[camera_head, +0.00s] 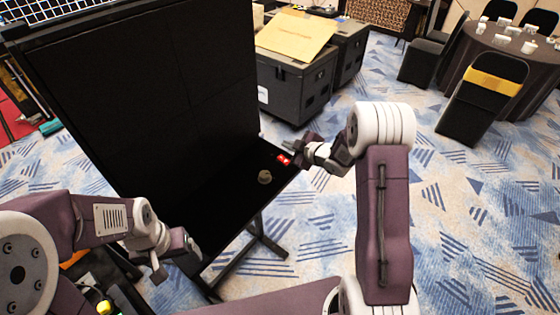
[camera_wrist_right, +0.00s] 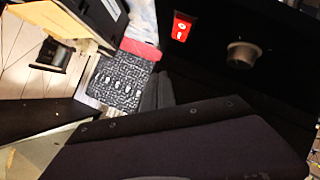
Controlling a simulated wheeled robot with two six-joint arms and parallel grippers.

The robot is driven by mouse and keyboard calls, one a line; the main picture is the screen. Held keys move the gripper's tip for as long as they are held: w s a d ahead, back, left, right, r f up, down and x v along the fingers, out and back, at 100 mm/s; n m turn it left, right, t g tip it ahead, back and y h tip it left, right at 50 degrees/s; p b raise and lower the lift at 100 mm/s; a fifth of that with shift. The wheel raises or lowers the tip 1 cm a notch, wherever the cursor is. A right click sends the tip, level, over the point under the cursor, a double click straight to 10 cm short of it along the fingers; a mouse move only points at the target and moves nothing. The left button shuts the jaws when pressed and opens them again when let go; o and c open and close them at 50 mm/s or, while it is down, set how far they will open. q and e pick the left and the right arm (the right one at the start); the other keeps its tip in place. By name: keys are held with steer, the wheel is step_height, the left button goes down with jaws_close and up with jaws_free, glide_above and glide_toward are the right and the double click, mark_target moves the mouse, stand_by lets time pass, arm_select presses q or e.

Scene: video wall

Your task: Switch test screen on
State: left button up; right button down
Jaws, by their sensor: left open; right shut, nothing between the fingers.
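The large black video wall screen (camera_head: 170,90) stands tilted on the left in the head view, dark with no picture. A black ledge below it carries a small red switch (camera_head: 283,158) with white marks and a round grey-brown knob (camera_head: 264,177). The right wrist view also shows the red switch (camera_wrist_right: 181,27) and the knob (camera_wrist_right: 243,55). My right gripper (camera_head: 298,147) is shut and empty, just right of and above the red switch in the head view; I cannot tell whether it touches it. My left gripper (camera_head: 173,263) is open and empty, low at the ledge's front left.
Black cases (camera_head: 297,85) with a cardboard sheet (camera_head: 296,36) on top stand behind the ledge. A round table (camera_head: 515,50) and black chairs (camera_head: 480,97) are at the top right. Patterned carpet (camera_head: 480,200) lies open to the right. A stand leg (camera_head: 250,235) supports the ledge.

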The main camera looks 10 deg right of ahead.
mark_target(284, 160)
arm_select(q)
steer(key=f+b, duration=0.1)
steer(key=f, duration=0.1)
steer(key=f+b, duration=0.2)
steer(key=shift+w+d, duration=0.15)
steer(key=shift+d, duration=0.05)
arm_select(e)
steer(key=f, duration=0.2)
steer(key=w+f, duration=0.1)
steer(key=f, duration=0.1)
steer(key=shift+w+a+f, duration=0.1)
steer(key=shift+a+f, duration=0.1)
steer(key=shift+f, duration=0.15)
arm_select(q)
steer(key=shift+a+f, duration=0.15)
steer(key=shift+f, duration=0.1)
arm_select(e)
steer(key=shift+w+a+f, duration=0.15)
steer(key=shift+a+f, duration=0.1)
steer(key=shift+f, duration=0.05)
steer(key=shift+d, duration=0.1)
arm_select(q)
steer(key=shift+b, duration=0.3)
arm_select(e)
steer(key=shift+f, duration=0.1)
arm_select(q)
steer(key=shift+f+b, duration=0.3)
arm_select(e)
steer(key=shift+w+f, duration=0.1)
steer(key=shift+f, duration=0.2)
